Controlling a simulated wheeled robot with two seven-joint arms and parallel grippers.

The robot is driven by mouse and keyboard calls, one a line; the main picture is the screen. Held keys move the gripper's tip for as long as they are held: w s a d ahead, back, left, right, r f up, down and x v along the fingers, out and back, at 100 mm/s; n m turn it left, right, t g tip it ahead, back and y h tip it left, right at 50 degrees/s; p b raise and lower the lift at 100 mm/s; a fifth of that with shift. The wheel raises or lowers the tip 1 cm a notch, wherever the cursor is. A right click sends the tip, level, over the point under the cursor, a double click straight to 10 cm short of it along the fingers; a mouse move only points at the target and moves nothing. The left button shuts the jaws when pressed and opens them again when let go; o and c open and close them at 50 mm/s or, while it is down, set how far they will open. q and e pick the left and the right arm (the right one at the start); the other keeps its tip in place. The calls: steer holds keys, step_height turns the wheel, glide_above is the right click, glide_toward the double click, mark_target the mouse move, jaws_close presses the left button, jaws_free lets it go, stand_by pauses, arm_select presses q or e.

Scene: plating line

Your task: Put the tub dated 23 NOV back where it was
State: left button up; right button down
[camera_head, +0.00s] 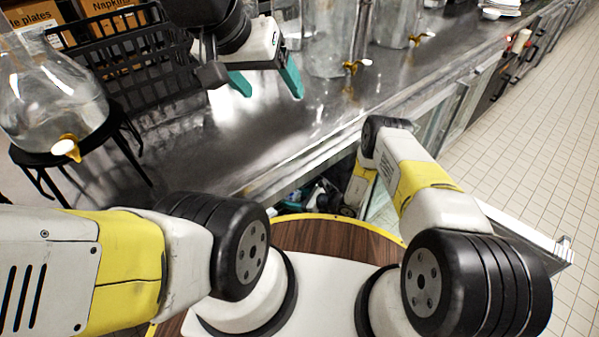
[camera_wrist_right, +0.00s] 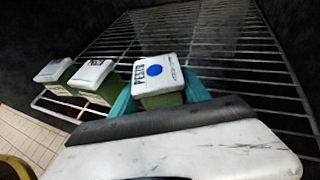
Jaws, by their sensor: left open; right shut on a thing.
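In the right wrist view my right gripper (camera_wrist_right: 158,92) has its teal fingers shut on a green tub with a white lid (camera_wrist_right: 157,72). The lid reads PESTO and bears a blue dot; its smaller print is too small to read, so I cannot tell its date. The tub is over a wire shelf (camera_wrist_right: 225,50); I cannot tell whether it touches it. Two similar tubs, one at the far left (camera_wrist_right: 54,70) and one beside it (camera_wrist_right: 92,72), stand at the shelf's left side. In the head view my left gripper (camera_head: 267,88) is open and empty above the steel counter (camera_head: 230,150).
In the head view, a glass dispenser (camera_head: 50,95) on a black stand and a black crate (camera_head: 125,60) are on the counter at left. More dispensers (camera_head: 325,40) stand at the back. My right arm reaches below the counter edge, beside an open drawer or door (camera_head: 520,235). Tiled floor lies right.

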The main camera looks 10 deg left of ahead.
steer(key=shift+f, duration=0.25)
steer(key=shift+f, duration=0.1)
steer(key=c, duration=0.5)
jaws_free()
steer(key=shift+r, duration=0.2)
steer(key=v, duration=1.2)
steer(key=shift+s+f, duration=0.1)
